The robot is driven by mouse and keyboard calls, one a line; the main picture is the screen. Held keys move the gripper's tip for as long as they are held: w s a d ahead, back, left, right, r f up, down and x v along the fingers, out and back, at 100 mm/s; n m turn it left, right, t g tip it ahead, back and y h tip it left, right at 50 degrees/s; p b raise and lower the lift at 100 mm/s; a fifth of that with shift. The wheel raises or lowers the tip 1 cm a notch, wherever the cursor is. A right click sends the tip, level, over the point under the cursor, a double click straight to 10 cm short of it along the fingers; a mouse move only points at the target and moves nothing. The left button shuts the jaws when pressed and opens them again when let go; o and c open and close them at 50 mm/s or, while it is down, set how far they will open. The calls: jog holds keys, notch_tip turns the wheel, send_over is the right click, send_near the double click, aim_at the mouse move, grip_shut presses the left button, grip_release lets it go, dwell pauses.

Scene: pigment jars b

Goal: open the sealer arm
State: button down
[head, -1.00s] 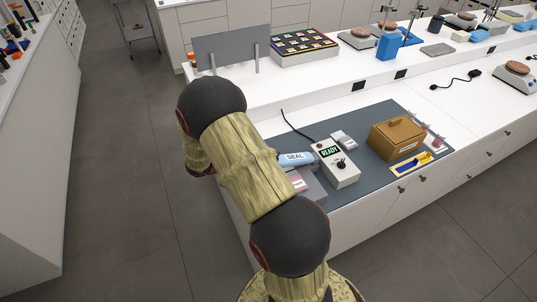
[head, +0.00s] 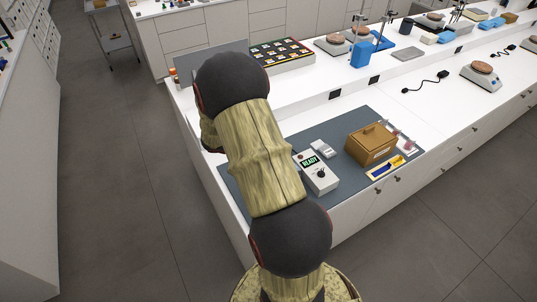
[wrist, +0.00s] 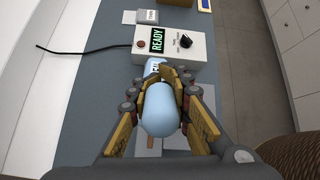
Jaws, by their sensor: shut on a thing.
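The light blue sealer arm (wrist: 168,112) shows in the wrist view, its rounded end towards the camera and a label partly visible farther up. My gripper (wrist: 168,78) has its fingers on either side of it and is shut on it. The sealer's grey box (wrist: 198,46), with a lit READY display and a black knob, stands just beyond the fingertips. In the head view the box (head: 318,178) shows at the right of my arm, while my arm hides the sealer arm and gripper. How far the sealer arm is raised cannot be told.
On the dark mat (head: 352,118) stand a brown lidded box (head: 371,146) and a small pale block (head: 323,148). A tray (head: 386,168) with a blue and yellow item lies at the mat's front edge. A black cable (wrist: 85,49) runs left from the sealer.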

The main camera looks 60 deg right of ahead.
dwell(0.3)
jog(key=c, duration=1.6)
grip_release()
jog(key=shift+o, duration=0.2)
jog(key=v, duration=1.2)
jog(key=shift+d, duration=0.1)
